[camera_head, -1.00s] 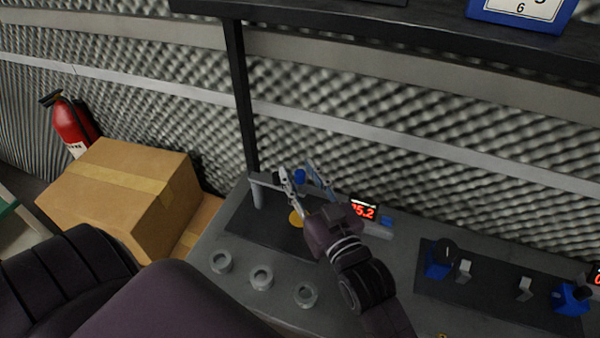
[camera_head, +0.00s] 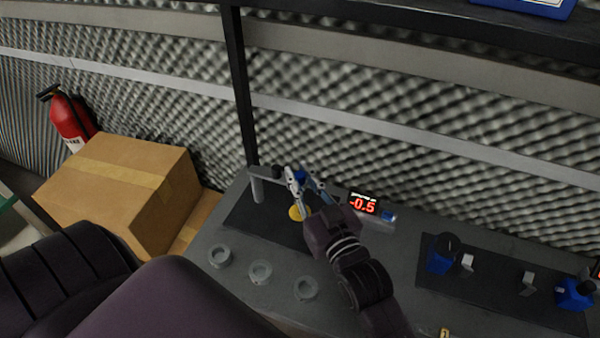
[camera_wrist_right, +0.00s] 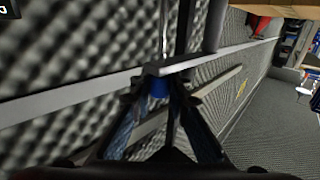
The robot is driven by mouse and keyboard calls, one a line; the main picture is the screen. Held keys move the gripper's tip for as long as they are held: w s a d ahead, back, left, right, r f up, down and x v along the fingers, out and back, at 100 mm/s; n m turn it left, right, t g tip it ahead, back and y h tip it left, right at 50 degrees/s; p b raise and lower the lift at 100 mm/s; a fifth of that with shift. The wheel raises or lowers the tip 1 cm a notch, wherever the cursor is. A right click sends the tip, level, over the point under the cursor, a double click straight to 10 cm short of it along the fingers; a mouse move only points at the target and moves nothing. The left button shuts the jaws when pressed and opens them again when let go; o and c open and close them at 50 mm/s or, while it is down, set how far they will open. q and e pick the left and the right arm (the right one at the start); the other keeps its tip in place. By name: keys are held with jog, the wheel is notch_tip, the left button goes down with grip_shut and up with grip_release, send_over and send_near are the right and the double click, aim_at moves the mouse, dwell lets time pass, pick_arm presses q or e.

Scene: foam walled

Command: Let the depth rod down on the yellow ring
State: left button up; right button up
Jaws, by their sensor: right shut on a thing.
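My right gripper (camera_head: 307,186) is shut on the blue knob (camera_head: 299,176) of the depth rod, at the end of a grey arm (camera_head: 266,173) on a short post. The blue knob also shows between the fingers in the right wrist view (camera_wrist_right: 158,88). The yellow ring (camera_head: 296,213) lies on the dark mat below the gripper, partly hidden by a finger. The rod's tip is hidden, so I cannot see whether it touches the ring. A display (camera_head: 364,204) beside the gripper reads -0.5 in red. My left gripper is not in view.
Several grey rings, one of them the middle grey ring (camera_head: 260,272), lie along the bench front. A second dark mat (camera_head: 500,285) with blue fixtures (camera_head: 440,260) is at the right. A cardboard box (camera_head: 118,195) and a fire extinguisher (camera_head: 68,120) stand left of the bench.

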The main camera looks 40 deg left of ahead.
jog(key=o, duration=0.9)
jog(key=shift+f, duration=0.1)
jog(key=v, duration=1.2)
